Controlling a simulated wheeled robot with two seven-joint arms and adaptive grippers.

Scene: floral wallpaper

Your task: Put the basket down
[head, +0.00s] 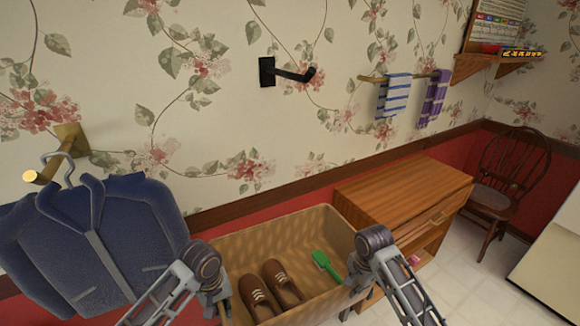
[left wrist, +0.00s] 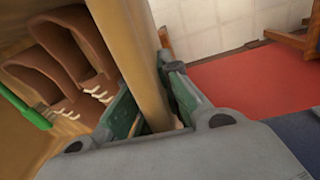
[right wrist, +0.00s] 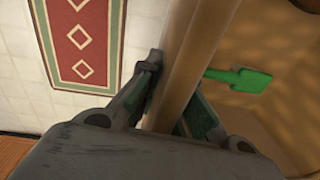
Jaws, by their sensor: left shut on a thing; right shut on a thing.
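The tan woven basket (head: 300,227) is held between my two grippers in the lower middle of the head view. A pair of brown shoes (head: 271,286) and a green brush (head: 326,264) lie inside it. My left gripper (head: 217,300) is shut on the basket's left wall; the left wrist view shows this wall (left wrist: 128,50) between the fingers. My right gripper (head: 358,284) is shut on the right wall, which the right wrist view shows between its fingers (right wrist: 190,60). The basket's underside is hidden, so I cannot tell what is beneath it.
A wooden cabinet (head: 400,190) stands right of the basket. A blue jacket (head: 90,245) hangs from a brass hook at left. A black wall hook (head: 285,73) and a towel bar (head: 400,76) are above. A chair (head: 508,180) stands at the far right.

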